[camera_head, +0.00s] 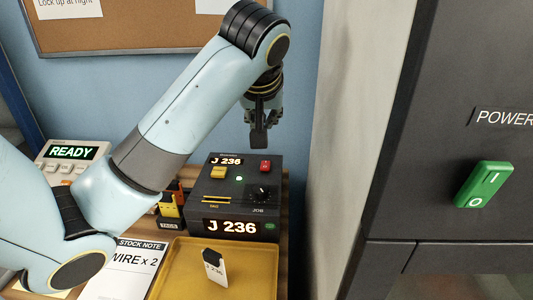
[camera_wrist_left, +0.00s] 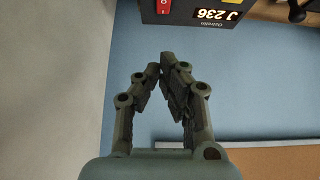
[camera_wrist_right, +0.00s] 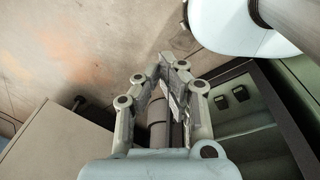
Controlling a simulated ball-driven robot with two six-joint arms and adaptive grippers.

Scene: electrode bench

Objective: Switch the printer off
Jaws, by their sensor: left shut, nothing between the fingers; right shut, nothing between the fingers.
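A green rocker switch (camera_head: 485,185), marked I and O, sits under the word POWER on a large dark cabinet (camera_head: 440,140) at the right. I cannot tell which side of it is pressed. No visible label says "printer". My left gripper (camera_head: 259,138) is shut and empty, pointing down above the back of a dark box, left of the cabinet and apart from the switch. In the left wrist view its fingers (camera_wrist_left: 167,62) meet against the blue wall. My right gripper (camera_wrist_right: 170,65) is shut and empty in the right wrist view; the head view does not show it.
The dark box (camera_head: 222,195) shows J 236 and has red and yellow buttons and a JOB knob. A pale device (camera_head: 72,158) reads READY. A yellow tray (camera_head: 175,262) holds a small J 236 item (camera_head: 215,267). A grey pillar (camera_head: 355,120) stands between box and cabinet.

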